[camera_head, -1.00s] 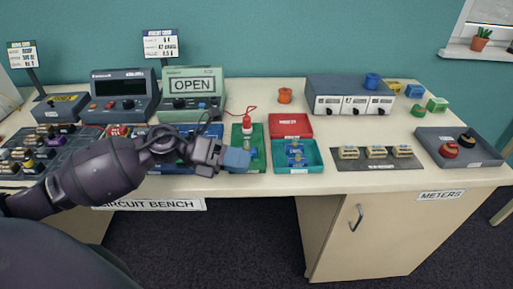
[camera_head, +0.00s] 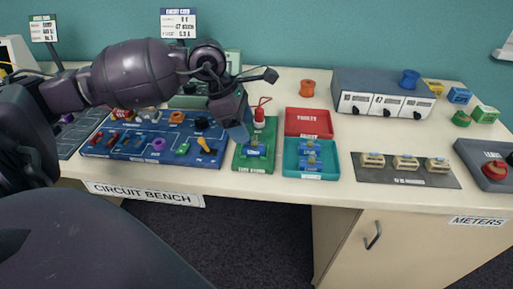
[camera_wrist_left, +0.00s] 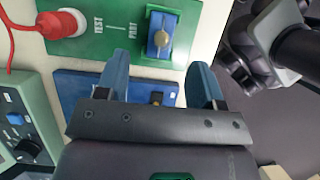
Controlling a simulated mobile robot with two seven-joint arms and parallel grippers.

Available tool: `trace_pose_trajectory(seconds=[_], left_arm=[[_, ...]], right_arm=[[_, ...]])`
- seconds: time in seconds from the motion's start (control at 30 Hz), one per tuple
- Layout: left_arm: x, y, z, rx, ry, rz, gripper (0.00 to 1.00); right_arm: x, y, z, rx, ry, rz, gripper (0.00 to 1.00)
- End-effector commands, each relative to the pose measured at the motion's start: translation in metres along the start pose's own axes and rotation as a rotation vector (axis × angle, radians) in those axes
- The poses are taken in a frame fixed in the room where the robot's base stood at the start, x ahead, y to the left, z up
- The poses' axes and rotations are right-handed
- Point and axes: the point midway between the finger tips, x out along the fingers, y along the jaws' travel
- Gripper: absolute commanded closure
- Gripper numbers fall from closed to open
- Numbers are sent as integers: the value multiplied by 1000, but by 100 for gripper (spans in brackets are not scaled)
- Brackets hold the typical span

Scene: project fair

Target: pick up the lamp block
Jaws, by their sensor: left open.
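A blue block with a small yellowish bulb-like top, which looks like the lamp block (camera_head: 255,151), sits on the green test board (camera_head: 242,163). In the left wrist view the lamp block (camera_wrist_left: 161,36) lies just beyond the fingertips, in line with the gap between them. My left gripper (camera_head: 239,132) is open and points down above the board, just behind and left of the block. In the left wrist view my left gripper (camera_wrist_left: 160,70) has its blue fingers spread with nothing between them. Two similar blue blocks (camera_head: 309,154) lie in the teal tray (camera_head: 304,176).
A red-and-white probe (camera_head: 259,118) with a red lead stands at the board's back. A blue panel (camera_head: 130,154) with several parts lies left. The red tray (camera_head: 308,122) is behind the teal one. A dark mat (camera_head: 400,178) with several pieces lies right.

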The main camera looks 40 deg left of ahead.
Motion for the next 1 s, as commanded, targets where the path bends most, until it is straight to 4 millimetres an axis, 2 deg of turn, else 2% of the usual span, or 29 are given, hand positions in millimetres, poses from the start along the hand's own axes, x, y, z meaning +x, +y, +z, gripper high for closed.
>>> trace_pose_trajectory(seconds=[0.27, 0.53, 0.87, 0.9, 1.0], left_arm=[[20, -1, 0, -2, -1, -3, 38], [55, -1, 1, -2, -2, -4, 38], [61, -1, 2, -1, -2, 0, 38], [61, -1, 2, -1, -2, 0, 40], [61, -1, 2, -1, -2, 0, 55]], right_arm=[[3, -1, 0, -1, 1, -2, 32], [8, -3, 6, 4, -6, -3, 32], [9, -3, -4, 7, 14, -3, 32], [9, -3, -4, 7, 14, -3, 32], [9, -3, -3, 7, 12, -2, 32]])
